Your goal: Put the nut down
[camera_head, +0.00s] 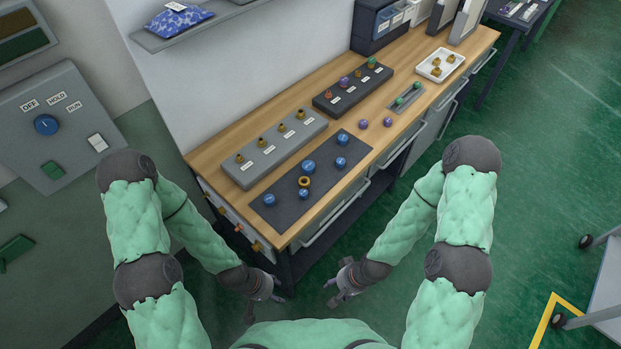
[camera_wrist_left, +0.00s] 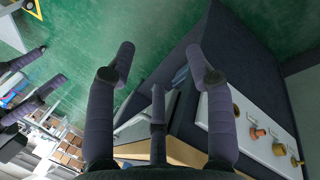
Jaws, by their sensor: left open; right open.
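A brass ring-shaped nut (camera_head: 304,182) lies on the dark mat (camera_head: 272,218) on the wooden bench, among several blue round-topped pieces. No gripper touches it. My left gripper (camera_head: 277,290) is low in front of the bench's near end, apart from the nut. In the left wrist view its fingers (camera_wrist_left: 160,70) are spread with nothing between them. My right gripper (camera_head: 333,292) is to the right of it, also low and off the bench, open and empty as far as I can see. The nut does not show in the left wrist view.
A grey block with several brass pieces (camera_head: 270,150) stands behind the mat. A dark block (camera_head: 352,90), a small grey tray (camera_head: 406,98) and a white tray (camera_head: 440,65) stand farther along the bench (camera_head: 345,210). Brass and orange knobs (camera_wrist_left: 257,133) stick out from the bench's end panel.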

